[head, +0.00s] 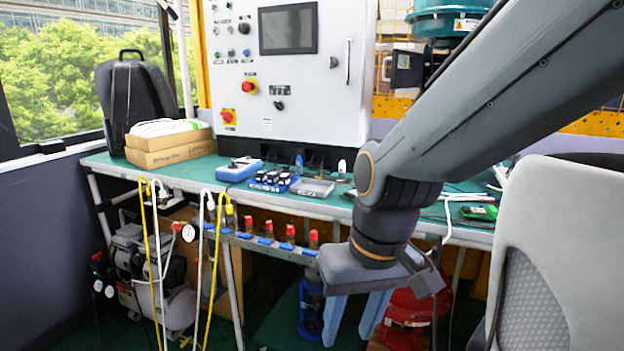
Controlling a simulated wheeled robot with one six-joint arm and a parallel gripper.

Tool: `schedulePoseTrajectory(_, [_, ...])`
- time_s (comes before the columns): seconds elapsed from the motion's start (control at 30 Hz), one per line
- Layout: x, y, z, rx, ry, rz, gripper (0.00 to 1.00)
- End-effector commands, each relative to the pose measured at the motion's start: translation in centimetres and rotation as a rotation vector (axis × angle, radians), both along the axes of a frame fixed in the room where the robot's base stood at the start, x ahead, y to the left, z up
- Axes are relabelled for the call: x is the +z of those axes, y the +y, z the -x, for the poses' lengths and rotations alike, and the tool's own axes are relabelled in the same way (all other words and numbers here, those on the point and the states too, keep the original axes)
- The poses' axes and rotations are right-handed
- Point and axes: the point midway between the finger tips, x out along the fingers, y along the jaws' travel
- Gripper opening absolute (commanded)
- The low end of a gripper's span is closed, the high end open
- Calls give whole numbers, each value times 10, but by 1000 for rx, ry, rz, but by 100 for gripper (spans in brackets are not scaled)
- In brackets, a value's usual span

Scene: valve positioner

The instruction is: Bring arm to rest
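My arm (470,110) reaches in from the upper right and bends down at the wrist in front of the bench. My gripper (348,338) hangs below the wrist and points downward. Its two light blue fingers are apart, with nothing seen between them. It is in front of the bench's front edge and lower in the picture than the bench top. The valve manifold (262,243) with red-topped, blue-handled valves is to its left and apart from it.
The green bench top (210,178) carries boxes, a blue tray of parts (272,180) and a grey tray (312,187). A white control panel (290,85) stands behind. Yellow and white hoses (212,270) hang at left. A grey chair (565,250) is close at right.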

Motion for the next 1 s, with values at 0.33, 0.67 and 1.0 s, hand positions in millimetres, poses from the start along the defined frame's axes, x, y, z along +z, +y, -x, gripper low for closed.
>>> schedulePoseTrajectory(0.33, [16,-51,38,-29,95,94,39])
schedulePoseTrajectory(0.67, [45,-72,35,-100,99,104,39])
schedulePoseTrajectory(1.0, [90,-113,37,-215,106,120,39])
